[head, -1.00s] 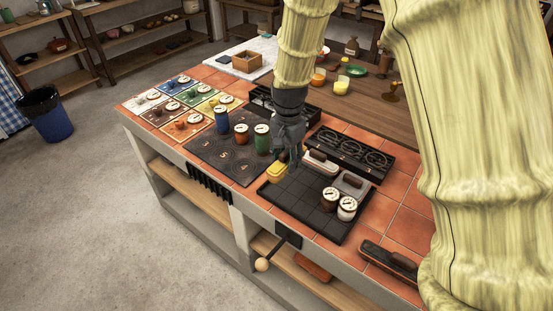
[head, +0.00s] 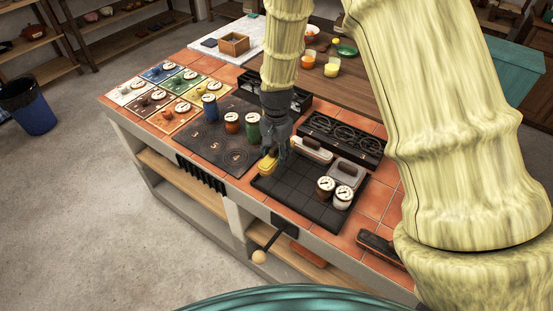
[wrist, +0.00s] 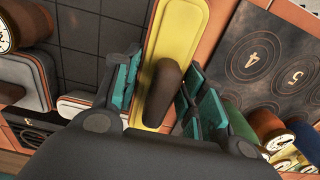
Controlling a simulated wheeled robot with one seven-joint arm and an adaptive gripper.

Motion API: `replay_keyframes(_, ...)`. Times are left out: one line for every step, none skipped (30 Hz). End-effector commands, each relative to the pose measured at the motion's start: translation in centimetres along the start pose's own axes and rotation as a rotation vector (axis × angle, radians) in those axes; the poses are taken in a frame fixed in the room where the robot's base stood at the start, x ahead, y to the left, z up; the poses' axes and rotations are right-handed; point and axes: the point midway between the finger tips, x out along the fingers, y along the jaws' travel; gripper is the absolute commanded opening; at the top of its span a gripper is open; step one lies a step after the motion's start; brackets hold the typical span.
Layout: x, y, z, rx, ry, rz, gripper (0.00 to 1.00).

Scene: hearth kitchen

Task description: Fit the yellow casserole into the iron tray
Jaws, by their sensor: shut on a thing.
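The yellow casserole (head: 266,165) is a long, narrow block with a brown handle; it also shows in the wrist view (wrist: 181,45). My gripper (head: 275,150) is shut on it, with the teal fingers on either side of the brown handle (wrist: 163,90). The casserole is at the far left corner of the black, gridded iron tray (head: 285,196), along its edge. I cannot tell whether it rests in the tray or hangs just above it. A cream lidded dish (head: 312,150) and a grey one (head: 346,173) line the tray's far side.
Blue (head: 210,106), brown (head: 232,122) and green (head: 252,127) jars stand on the numbered hob (head: 205,143) to the left. The tray's middle is bare.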

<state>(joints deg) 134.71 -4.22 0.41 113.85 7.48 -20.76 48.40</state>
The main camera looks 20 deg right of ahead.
Motion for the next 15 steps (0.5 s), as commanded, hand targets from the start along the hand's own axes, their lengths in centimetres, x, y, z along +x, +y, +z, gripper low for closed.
replay_keyframes(0.4, 0.1, 0.1, 0.000, -0.002, 0.002, 0.07)
replay_keyframes(0.8, 0.1, 0.1, 0.000, -0.003, 0.003, 0.07)
replay_keyframes(1.2, 0.1, 0.1, 0.000, -0.003, 0.003, 0.07)
replay_keyframes(1.6, 0.0, 0.1, 0.000, -0.003, 0.003, 0.07)
replay_keyframes(2.0, 0.0, 0.1, 0.000, -0.003, 0.004, 0.07)
replay_keyframes(2.4, -0.1, 0.1, -0.001, -0.004, 0.004, 0.07)
replay_keyframes(2.7, -0.1, 0.1, -0.001, -0.004, 0.004, 0.07)
replay_keyframes(3.0, -0.1, 0.1, -0.001, -0.004, 0.004, 0.07)
replay_keyframes(3.3, -0.1, 0.1, -0.001, -0.003, 0.003, 0.07)
replay_keyframes(3.4, -0.1, 0.1, -0.001, -0.003, 0.003, 0.07)
replay_keyframes(3.5, -0.1, 0.1, -0.001, -0.002, 0.002, 0.07)
replay_keyframes(3.5, -0.1, 0.0, 0.000, -0.002, 0.001, 0.02)
replay_keyframes(3.5, -0.1, 0.0, 0.000, -0.002, 0.001, 0.02)
replay_keyframes(3.5, -0.1, 0.0, 0.000, -0.002, 0.001, 0.02)
replay_keyframes(3.5, -0.1, 0.0, 0.000, -0.002, 0.001, 0.02)
